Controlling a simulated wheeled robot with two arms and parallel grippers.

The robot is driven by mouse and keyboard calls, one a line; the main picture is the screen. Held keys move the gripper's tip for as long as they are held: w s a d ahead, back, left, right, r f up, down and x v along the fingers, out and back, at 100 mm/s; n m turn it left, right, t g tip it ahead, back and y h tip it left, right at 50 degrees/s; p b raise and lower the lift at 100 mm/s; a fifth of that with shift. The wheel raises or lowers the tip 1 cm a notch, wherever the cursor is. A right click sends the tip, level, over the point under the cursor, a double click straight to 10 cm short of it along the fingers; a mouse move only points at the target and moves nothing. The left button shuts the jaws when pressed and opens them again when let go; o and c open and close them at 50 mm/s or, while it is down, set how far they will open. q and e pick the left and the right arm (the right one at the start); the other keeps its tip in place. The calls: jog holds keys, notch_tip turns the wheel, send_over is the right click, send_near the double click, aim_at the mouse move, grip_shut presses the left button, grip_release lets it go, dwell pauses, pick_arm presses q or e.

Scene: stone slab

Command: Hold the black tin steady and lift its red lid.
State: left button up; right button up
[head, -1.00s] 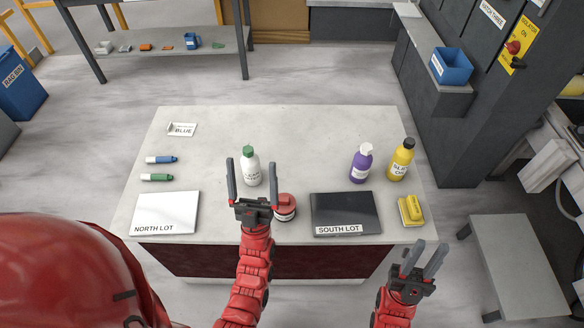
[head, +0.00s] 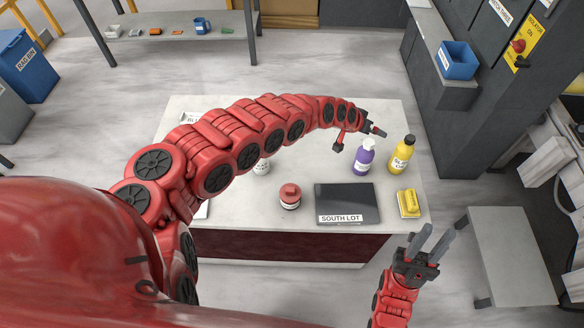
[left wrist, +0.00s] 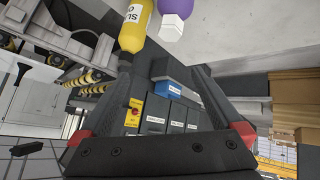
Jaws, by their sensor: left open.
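The small round tin (head: 290,203) stands on the slab left of the black SOUTH LOT plate, its red lid (head: 290,190) on top. Its side shows a pale label; little of the body's colour can be made out. My left gripper (head: 362,141) is open and empty, reaching across the slab beyond the tin, close to the purple bottle. Its open fingers (left wrist: 163,62) show in the left wrist view, with no tin between them. My right gripper (head: 440,230) is open and empty, off the slab's front right corner. Neither gripper touches the tin.
A purple bottle (head: 364,158) and a yellow bottle (head: 402,155) stand at the slab's right. The black SOUTH LOT plate (head: 345,200) and a yellow sponge-like item (head: 408,203) lie in front of them.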

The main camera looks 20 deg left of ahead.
pick_arm(q)
jog(key=s+a+f+m+g+y, duration=0.1)
jog(key=s+a+f+g+y, duration=0.3)
jog(key=s+a, duration=0.6)
jog(key=g+y, duration=0.1)
jog(key=g, duration=0.2)
send_near(292, 189)
jog(key=f+b, duration=0.1)
jog(key=f, duration=0.2)
jog(key=f+b, duration=0.1)
jog(key=f, duration=0.3)
jog(key=shift+d+f+b, duration=0.1)
jog(key=shift+d+b, duration=0.1)
jog(key=shift+b, duration=0.15)
notch_tip(292, 189, down, 7)
jog(key=shift+w+f, duration=0.1)
jog(key=shift+f, duration=0.15)
jog(key=shift+a+f, duration=0.15)
jog(key=shift+f, duration=0.4)
